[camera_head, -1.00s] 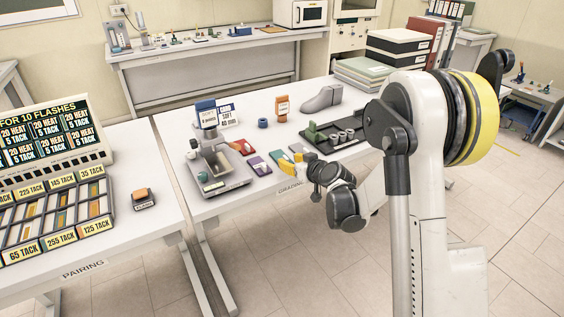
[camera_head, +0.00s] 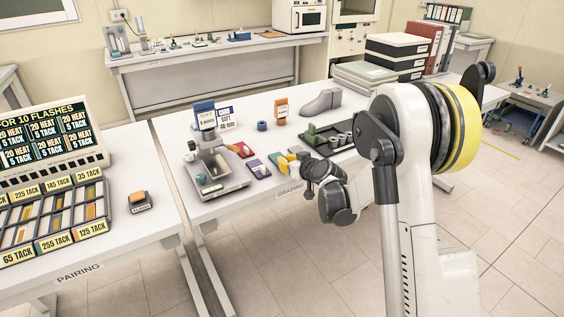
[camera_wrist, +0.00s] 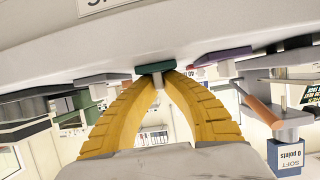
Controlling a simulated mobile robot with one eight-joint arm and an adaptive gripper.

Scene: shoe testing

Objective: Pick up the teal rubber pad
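The teal rubber pad (camera_wrist: 155,66) shows as a dark teal edge at the top of the wrist view, against the table surface, right at my fingertips. My gripper (camera_wrist: 159,75) has two yellow ribbed fingers that come together at their tips. The pad looks wider than the space at the tips, and I cannot tell whether any of it is between them.
A purple pad (camera_head: 260,168) lies left of my gripper, beside a grey test device (camera_head: 215,170). A dark tray (camera_head: 325,140) with small cylinders is to the right. A grey shoe form (camera_head: 322,102) and an orange bottle (camera_head: 281,109) stand farther back.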

